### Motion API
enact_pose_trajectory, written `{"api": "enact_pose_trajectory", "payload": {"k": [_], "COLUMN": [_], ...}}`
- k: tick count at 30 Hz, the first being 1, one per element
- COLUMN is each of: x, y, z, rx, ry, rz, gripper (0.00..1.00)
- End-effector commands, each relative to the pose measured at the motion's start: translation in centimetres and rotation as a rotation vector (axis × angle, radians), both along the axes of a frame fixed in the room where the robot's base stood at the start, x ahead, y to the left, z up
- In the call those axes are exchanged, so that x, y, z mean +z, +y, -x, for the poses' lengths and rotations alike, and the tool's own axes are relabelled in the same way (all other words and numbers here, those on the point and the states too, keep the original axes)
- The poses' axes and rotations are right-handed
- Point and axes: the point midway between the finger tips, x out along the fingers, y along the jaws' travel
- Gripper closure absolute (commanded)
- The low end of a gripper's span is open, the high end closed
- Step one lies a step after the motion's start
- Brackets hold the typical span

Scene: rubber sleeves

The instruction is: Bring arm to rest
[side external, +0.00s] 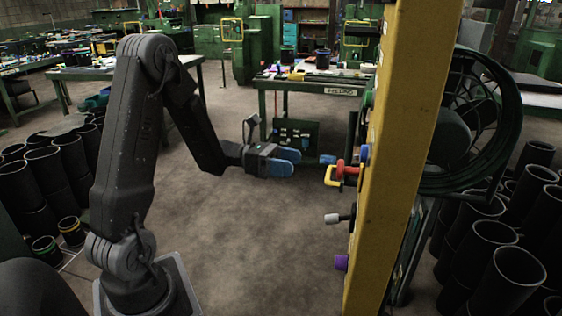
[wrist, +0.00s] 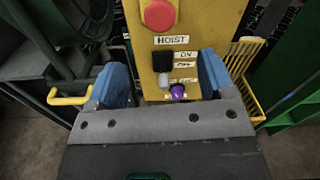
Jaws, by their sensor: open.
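My gripper (side external: 282,163) with blue fingers is held out level in front of the yellow post (side external: 401,160) in the side view, with a clear gap between them. In the wrist view my gripper (wrist: 162,85) is open, its blue fingers wide apart with nothing between them. My arm is raised, bent at the elbow and reaching right. The post carries a red button (wrist: 159,13), a black switch (wrist: 163,61) under a HOIST label, a pale grey knob (wrist: 165,80) and a purple knob (wrist: 178,92).
Black rubber sleeves (side external: 45,168) stand at the left, and more sleeves (side external: 497,243) stand at the right. A green bench (side external: 322,86) is behind. The floor between my base and the post is clear.

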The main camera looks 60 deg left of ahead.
Motion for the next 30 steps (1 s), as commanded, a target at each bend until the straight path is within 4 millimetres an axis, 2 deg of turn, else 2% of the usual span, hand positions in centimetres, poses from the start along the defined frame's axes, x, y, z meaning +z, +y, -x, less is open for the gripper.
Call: {"api": "enact_pose_trajectory", "payload": {"k": [6,16,18,20,23,27,30], "x": [0.0,0.0,0.2,0.7,1.8,3.0,3.1], "y": [1.4,1.4,0.9,-0.3,-4.1,-10.5,-13.4], "z": [1.3,1.4,1.4,1.6,2.7,6.4,9.6], "rx": [0.001,-0.002,-0.022,-0.069,-0.221,-0.534,-0.753], "ry": [-0.001,0.0,-0.005,-0.015,-0.058,-0.184,-0.31], "rz": [0.001,-0.001,-0.019,-0.066,-0.224,-0.582,-0.866], "gripper": [0.24,0.24,0.24,0.24,0.24,0.24,0.24]}}
